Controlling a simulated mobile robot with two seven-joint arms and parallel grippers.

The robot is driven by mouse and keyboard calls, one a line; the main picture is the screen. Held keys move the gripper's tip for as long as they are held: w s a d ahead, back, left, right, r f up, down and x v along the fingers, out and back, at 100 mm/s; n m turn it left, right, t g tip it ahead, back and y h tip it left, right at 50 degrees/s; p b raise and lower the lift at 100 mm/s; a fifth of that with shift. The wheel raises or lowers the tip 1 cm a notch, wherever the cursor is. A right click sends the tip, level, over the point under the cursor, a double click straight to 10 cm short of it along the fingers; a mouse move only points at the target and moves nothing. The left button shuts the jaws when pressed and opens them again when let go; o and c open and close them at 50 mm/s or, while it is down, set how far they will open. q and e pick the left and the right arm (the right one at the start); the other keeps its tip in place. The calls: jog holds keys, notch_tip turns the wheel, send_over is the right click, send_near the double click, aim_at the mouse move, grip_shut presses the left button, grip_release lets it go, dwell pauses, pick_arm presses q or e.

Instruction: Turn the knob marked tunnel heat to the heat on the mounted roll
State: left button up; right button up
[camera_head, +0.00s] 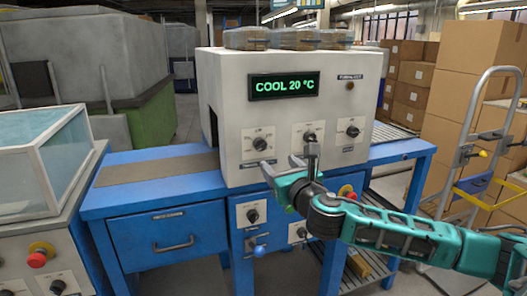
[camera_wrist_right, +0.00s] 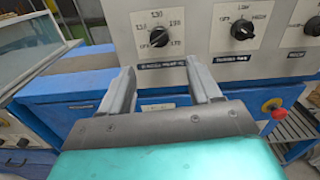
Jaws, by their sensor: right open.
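The heat knob (camera_wrist_right: 159,38) is the leftmost dark knob on the pale machine's front, with a dial of several numbers and OFF around it. The plate below it is too blurred to read surely. It also shows in the head view (camera_head: 260,144). My right gripper (camera_wrist_right: 162,80) is open and empty, its fingers apart below the knob and not touching it. In the head view my right gripper (camera_head: 305,157) is in front of the panel, over the lower part of the middle knob's plate. The knob's exact setting is unclear. I cannot make out a mounted roll.
The display (camera_head: 285,86) reads COOL 20 °C. A middle knob (camera_head: 310,136) and a right knob (camera_head: 352,131) share the panel. A blue bench (camera_head: 150,204) carries the machine. A red button (camera_wrist_right: 273,106) is at lower right. A hand truck (camera_head: 480,130) and boxes stand right.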

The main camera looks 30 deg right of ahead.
aim_at(263, 148)
jog(key=x, duration=0.9)
jog(key=shift+w, duration=0.45)
jog(key=shift+b+x, duration=0.3)
jog(key=shift+x, duration=0.6)
jog(key=c, duration=1)
jog(key=shift+c, duration=0.2)
